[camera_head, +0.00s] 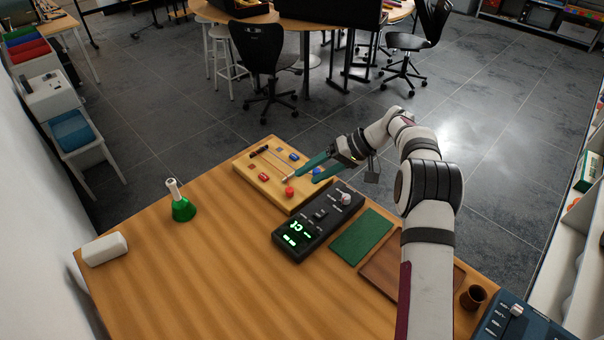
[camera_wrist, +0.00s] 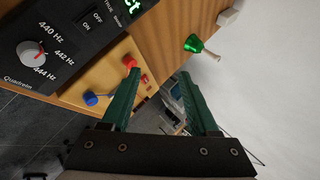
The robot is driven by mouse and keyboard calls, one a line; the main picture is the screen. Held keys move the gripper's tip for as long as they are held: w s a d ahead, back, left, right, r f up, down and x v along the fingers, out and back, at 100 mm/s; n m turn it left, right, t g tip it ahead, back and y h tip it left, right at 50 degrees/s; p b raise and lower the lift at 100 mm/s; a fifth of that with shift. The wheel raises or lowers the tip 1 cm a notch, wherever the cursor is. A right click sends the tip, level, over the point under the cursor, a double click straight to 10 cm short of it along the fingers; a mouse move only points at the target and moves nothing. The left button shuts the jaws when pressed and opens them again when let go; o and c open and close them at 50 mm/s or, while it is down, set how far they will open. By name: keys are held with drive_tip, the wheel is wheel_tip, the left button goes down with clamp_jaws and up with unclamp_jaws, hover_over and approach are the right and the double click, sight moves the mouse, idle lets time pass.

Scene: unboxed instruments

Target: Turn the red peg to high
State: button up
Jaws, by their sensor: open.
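A light wooden board (camera_head: 246,164) lies at the table's far edge with small red and blue pieces on it. A round red peg (camera_head: 289,191) stands near its front edge; in the wrist view the red peg (camera_wrist: 129,62) shows beside the left fingertip. A blue peg (camera_head: 318,172) stands near the board's right end. Another small red piece (camera_head: 263,177) lies farther left on the board. My gripper (camera_head: 306,177) has long green fingers, spread apart and empty, over the board's right part. In the wrist view my gripper (camera_wrist: 159,72) shows a clear gap. Contact with the peg cannot be told.
A black tuner (camera_head: 318,222) with a lit green display and a grey dial (camera_wrist: 58,54) stands close in front of the board. A green mat (camera_head: 362,237) and brown tray (camera_head: 380,272) lie to its right. A green bell (camera_head: 183,209) and white block (camera_head: 105,249) stand left.

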sight(291, 191)
drive_tip(key=s+d+f+m+t, duration=0.1)
drive_tip(key=d+m+t, duration=0.1)
drive_tip(key=m, duration=0.7)
drive_tip(key=s+d+f+m+t+y, duration=0.1)
drive_tip(key=s+d+f+m+t, duration=0.1)
drive_tip(key=m, duration=0.7)
drive_tip(key=s+d+f+m+t, duration=0.1)
drive_tip(key=d+f+m+t, duration=0.1)
drive_tip(key=m, duration=0.7)
drive_tip(key=shift+s+d+t+y, duration=0.15)
drive_tip(key=shift+s+t+y, duration=0.15)
drive_tip(key=shift+t, duration=0.5)
drive_tip(key=shift+f+m, duration=0.2)
drive_tip(key=shift+m, duration=0.4)
drive_tip(key=x, duration=1.5)
drive_tip(key=shift+w+f, duration=0.15)
drive_tip(key=shift+w, duration=0.1)
clamp_jaws()
